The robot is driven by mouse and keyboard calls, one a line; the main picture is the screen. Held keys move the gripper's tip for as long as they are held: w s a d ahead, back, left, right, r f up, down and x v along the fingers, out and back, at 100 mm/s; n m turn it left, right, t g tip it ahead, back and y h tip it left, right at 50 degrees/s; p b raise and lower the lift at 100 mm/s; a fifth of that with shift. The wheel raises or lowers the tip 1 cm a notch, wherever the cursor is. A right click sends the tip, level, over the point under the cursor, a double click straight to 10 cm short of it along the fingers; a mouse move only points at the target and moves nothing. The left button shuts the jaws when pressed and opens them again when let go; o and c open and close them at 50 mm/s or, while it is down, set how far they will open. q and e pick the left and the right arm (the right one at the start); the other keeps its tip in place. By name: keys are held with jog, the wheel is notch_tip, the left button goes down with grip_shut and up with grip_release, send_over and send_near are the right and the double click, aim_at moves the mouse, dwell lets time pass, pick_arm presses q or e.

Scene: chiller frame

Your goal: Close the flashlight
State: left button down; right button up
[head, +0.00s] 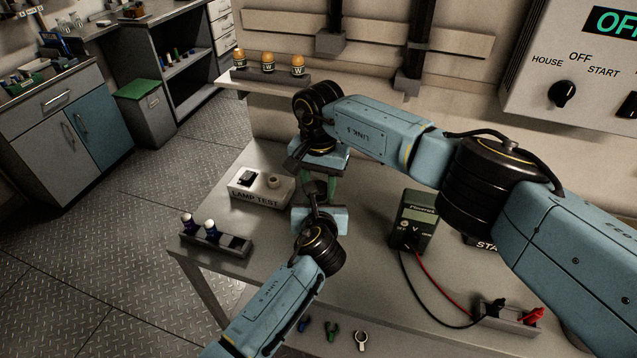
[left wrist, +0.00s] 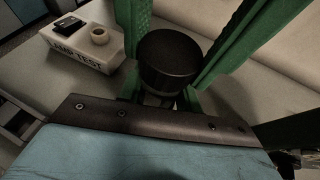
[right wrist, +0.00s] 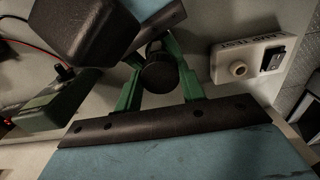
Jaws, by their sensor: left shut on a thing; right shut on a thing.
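The dark flashlight (head: 316,187) is held upright or nearly so above the table, between my two facing grippers; arms and fingers hide much of it. In the left wrist view a wide black round part (left wrist: 168,58) stands between green fingers. My left gripper (head: 318,196), coming from below in the head view, is shut on the flashlight. My right gripper (head: 320,182), coming from above, is shut on it too; in the right wrist view a round black end (right wrist: 158,76) shows between its fingers. I cannot tell whether the flashlight's parts touch or which part each gripper holds.
The lamp test box (head: 262,187) stands just left of the grippers. A rack with two small bulbs or cells (head: 215,240) is at the table's left edge. A green multimeter (head: 413,218) with leads is to the right. A shelf (head: 300,86) with several orange-topped items runs behind.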

jog(key=m, duration=0.9)
jog(key=shift+m, duration=0.3)
jog(key=o, duration=1.1)
jog(key=shift+r, duration=2.25)
jog(key=shift+c, duration=0.5)
